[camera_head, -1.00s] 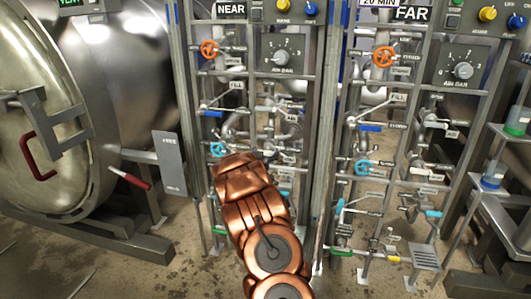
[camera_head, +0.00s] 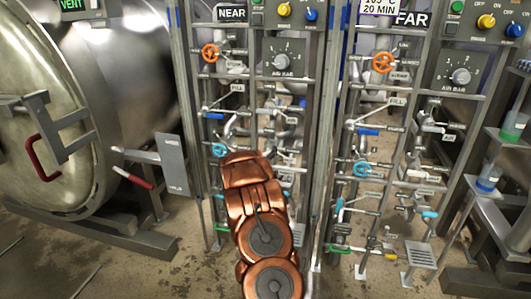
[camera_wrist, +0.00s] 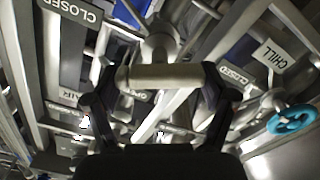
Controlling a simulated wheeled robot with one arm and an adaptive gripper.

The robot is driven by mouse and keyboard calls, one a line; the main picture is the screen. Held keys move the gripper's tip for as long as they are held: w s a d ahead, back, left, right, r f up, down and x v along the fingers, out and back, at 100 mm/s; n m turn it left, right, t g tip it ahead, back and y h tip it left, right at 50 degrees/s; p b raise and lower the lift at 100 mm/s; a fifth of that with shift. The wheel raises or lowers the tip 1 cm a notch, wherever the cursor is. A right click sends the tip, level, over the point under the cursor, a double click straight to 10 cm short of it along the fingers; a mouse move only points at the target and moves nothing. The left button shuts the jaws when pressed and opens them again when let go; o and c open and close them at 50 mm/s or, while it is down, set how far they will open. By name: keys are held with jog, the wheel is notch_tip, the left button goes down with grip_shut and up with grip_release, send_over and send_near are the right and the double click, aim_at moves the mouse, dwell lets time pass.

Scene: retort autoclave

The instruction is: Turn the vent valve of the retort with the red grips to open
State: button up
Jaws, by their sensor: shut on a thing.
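My gripper (camera_wrist: 163,84) shows in the wrist view with its two dark fingers shut on a pale grey bar handle (camera_wrist: 160,73), one finger at each end. The handle lies crosswise among the pipes. Labels reading CLOSED (camera_wrist: 75,11) and CHILL (camera_wrist: 275,55) are near it; I cannot read a vent label at the handle.
The FAR rack (camera_head: 412,108) stands to the right with its own valves. Orange handwheels (camera_head: 210,53) and blue handwheels (camera_head: 219,150) sit on the racks. A red-tipped lever (camera_head: 133,178) sticks out beside the retort. Pipes crowd my gripper closely.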

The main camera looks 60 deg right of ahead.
dwell(0.3)
jog(key=o, duration=1)
jog(key=v, duration=1.2)
